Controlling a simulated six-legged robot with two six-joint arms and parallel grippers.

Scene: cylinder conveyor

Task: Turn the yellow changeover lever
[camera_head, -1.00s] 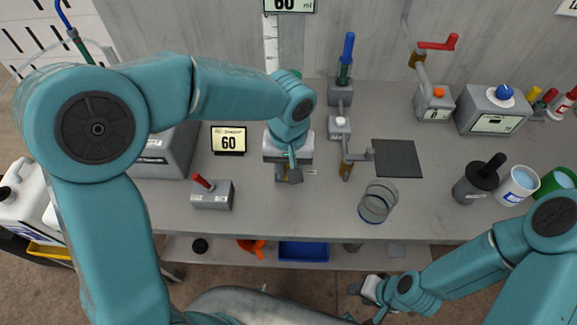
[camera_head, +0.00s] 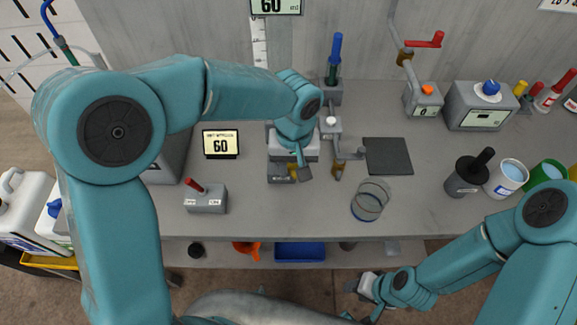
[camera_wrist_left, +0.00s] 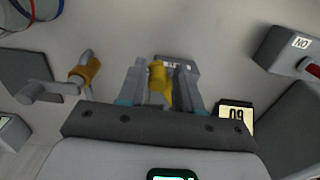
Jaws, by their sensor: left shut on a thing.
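The yellow changeover lever (camera_wrist_left: 158,75) stands between the fingers of my left gripper (camera_wrist_left: 160,85) in the left wrist view. The gripper is shut on it. In the head view my left gripper (camera_head: 296,172) is low over the bench, and only a small yellow bit of the lever (camera_head: 293,169) shows beside its fingers. The lever's grey base block (camera_head: 279,178) shows partly there, and also behind the lever in the wrist view (camera_wrist_left: 177,63). My right gripper (camera_head: 362,294) is below the bench's front edge, away from the lever; its jaws are too small to judge.
A red-lever box (camera_head: 206,198) and a "60" sign (camera_head: 221,143) are left. The front-centre bench is clear.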

